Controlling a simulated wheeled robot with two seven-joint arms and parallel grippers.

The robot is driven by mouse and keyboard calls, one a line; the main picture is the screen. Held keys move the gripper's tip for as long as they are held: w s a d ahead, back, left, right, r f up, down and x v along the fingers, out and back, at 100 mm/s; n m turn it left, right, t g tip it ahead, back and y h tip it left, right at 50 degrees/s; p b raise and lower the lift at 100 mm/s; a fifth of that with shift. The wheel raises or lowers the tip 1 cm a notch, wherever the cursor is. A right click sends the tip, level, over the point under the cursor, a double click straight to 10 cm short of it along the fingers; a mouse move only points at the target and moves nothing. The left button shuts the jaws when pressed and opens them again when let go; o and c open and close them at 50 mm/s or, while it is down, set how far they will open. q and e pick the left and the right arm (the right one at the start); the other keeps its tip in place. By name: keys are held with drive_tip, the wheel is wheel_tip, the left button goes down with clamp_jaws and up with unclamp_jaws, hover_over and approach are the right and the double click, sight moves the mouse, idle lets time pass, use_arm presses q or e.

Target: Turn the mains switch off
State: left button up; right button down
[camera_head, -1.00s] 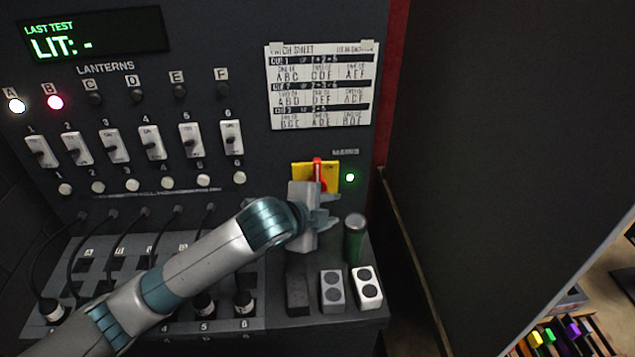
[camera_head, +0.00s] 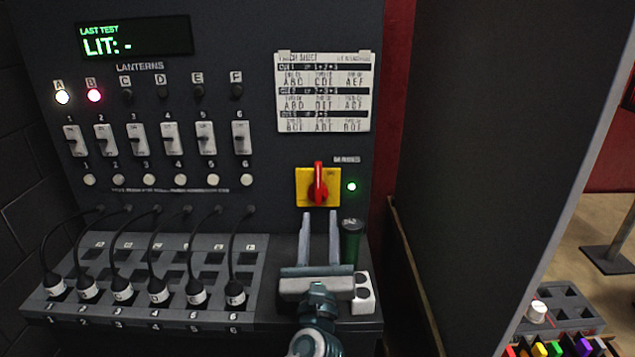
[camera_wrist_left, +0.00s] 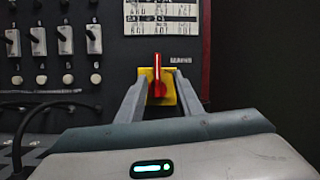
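The mains switch is a red rotary handle (camera_head: 318,185) on a yellow plate (camera_head: 333,199), set on the dark panel. The handle stands upright, and a green light (camera_head: 351,187) glows to its right. My left gripper (camera_head: 320,215) is open just below and in front of the switch, with its two fingers pointing up at it. In the left wrist view the handle (camera_wrist_left: 157,75) shows between the fingers (camera_wrist_left: 159,85), with the yellow plate behind; whether they touch it I cannot tell. My right gripper is out of view.
A green can (camera_head: 352,243) stands close to the right of my gripper. Lanterns A (camera_head: 63,97) and B (camera_head: 95,96) are lit. Several plugs with black cables sit in the patch shelf (camera_head: 262,262) at left. A dark partition (camera_head: 470,180) rises at right.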

sight(318, 168)
use_arm(q)
drive_tip(key=shift+s+a+f+m+t, duration=0.1)
drive_tip(key=shift+s+m+t, duration=0.2)
drive_tip(key=shift+s+m, duration=0.35)
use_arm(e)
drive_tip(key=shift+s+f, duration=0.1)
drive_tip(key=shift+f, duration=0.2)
use_arm(q)
drive_tip(key=shift+w, duration=0.2)
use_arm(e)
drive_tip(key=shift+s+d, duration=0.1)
